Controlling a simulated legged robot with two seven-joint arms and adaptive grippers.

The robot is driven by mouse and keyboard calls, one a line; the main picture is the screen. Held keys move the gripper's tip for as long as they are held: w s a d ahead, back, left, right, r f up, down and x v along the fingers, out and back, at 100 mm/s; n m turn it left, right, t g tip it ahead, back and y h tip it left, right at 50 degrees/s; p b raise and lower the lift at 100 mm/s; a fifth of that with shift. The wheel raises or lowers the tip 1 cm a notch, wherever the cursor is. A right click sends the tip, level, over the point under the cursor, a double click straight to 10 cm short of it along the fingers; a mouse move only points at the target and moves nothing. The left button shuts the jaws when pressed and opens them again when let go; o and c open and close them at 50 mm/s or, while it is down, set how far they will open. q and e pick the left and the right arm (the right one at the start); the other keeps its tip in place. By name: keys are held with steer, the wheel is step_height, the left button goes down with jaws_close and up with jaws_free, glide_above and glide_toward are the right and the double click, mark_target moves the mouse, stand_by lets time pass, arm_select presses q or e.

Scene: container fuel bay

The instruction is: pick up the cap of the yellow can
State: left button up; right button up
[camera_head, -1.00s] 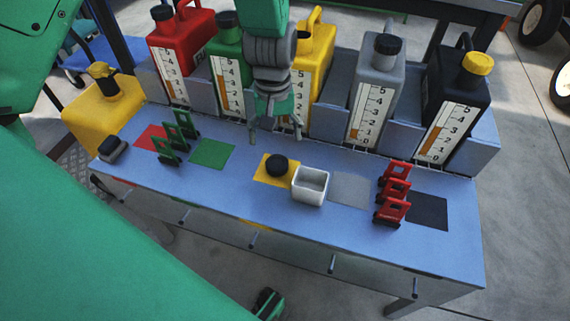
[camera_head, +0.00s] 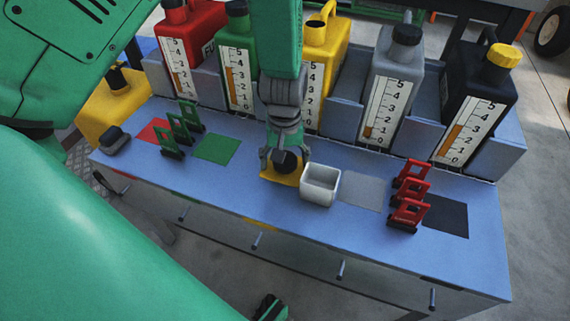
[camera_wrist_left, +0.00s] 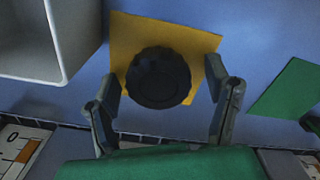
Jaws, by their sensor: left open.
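The cap (camera_head: 287,163) is a round black knurled disc lying on the yellow square (camera_head: 279,179) of the blue bench. The yellow can (camera_head: 328,43) stands behind it in the rack with its neck uncapped. My left gripper (camera_head: 280,160) is open and points down over the cap, partly hiding it in the head view. In the left wrist view the cap (camera_wrist_left: 158,77) is between the two fingers, with a gap visible on each side.
A white open box (camera_head: 320,183) stands close right of the cap. Red stands (camera_head: 408,196) are further right and green stands (camera_head: 182,129) are left. Red, green, grey and black cans stand along the back. The green square (camera_head: 217,148) is bare.

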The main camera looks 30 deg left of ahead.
arm_select(q)
steer(key=shift+d+r, duration=0.1)
steer(key=shift+d, duration=0.05)
steer(key=c, duration=1.1)
